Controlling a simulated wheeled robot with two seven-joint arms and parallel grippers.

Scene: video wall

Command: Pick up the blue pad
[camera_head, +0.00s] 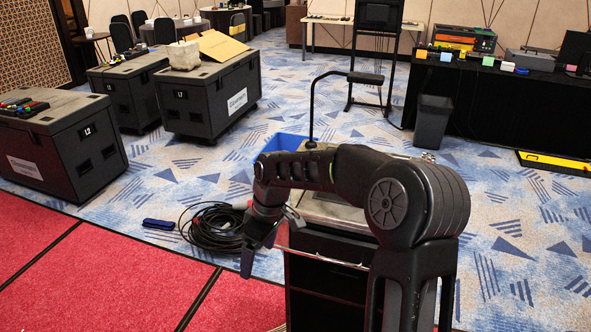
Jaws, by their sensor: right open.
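Several small coloured pads lie along the front edge of the black-draped table at the right. My right gripper (268,240) is open and empty, pointing down in front of the dark cart, far from that table. My right arm covers part of the cart. My left gripper is not in view.
The black-draped table (480,105) has a dark bin (433,122) at its left end. A cable coil (213,228) and a dark blue flat item (158,224) lie on the floor. Black cases (205,100) stand at left. Patterned carpet (500,200) is open at right.

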